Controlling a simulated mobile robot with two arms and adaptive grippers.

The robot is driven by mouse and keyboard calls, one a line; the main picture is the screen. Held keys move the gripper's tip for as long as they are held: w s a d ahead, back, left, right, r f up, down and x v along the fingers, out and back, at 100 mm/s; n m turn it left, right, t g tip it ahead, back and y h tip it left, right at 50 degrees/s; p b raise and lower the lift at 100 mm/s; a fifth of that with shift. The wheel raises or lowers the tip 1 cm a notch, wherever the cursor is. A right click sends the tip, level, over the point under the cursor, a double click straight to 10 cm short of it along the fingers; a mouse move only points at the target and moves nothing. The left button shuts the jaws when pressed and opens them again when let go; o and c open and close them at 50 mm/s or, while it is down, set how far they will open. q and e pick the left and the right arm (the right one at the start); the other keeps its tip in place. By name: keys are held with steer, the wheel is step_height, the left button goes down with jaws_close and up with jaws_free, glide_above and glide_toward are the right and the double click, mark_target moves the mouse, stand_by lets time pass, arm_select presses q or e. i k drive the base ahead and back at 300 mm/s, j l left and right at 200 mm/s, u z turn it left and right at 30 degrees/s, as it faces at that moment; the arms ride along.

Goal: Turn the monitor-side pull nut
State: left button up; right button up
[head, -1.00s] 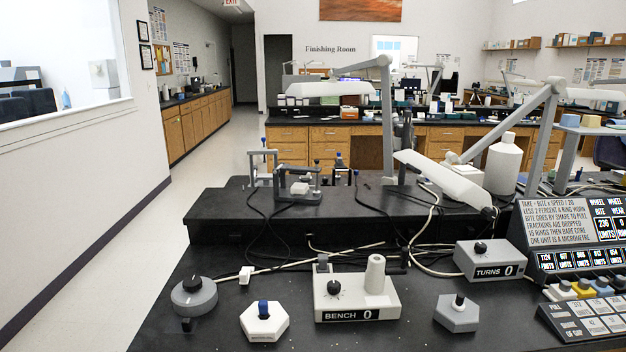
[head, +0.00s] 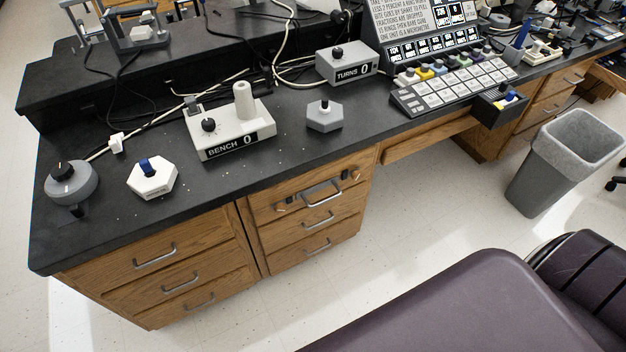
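The top drawer in the middle of the bench front carries a metal pull (head: 322,193) with a dark fitting and a small copper-coloured piece near each end. The end piece on the monitor's side (head: 354,174) is at the right; the other (head: 281,206) is at the left. They look like nuts, but are too small to tell their form or how tight they are. The tilted monitor panel (head: 420,30) stands on the bench at the upper right. Neither gripper shows.
On the black bench (head: 270,165) are a grey dial (head: 71,184), a white hexagonal block (head: 152,178), the BENCH box (head: 229,130), a grey hexagonal block (head: 324,117) and the TURNS box (head: 346,66). A dark padded seat (head: 450,310) and a grey bin (head: 565,160) stand in front. Floor is clear before the drawers.

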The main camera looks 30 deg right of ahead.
mark_target(356, 175)
steer(key=z, duration=1.2)
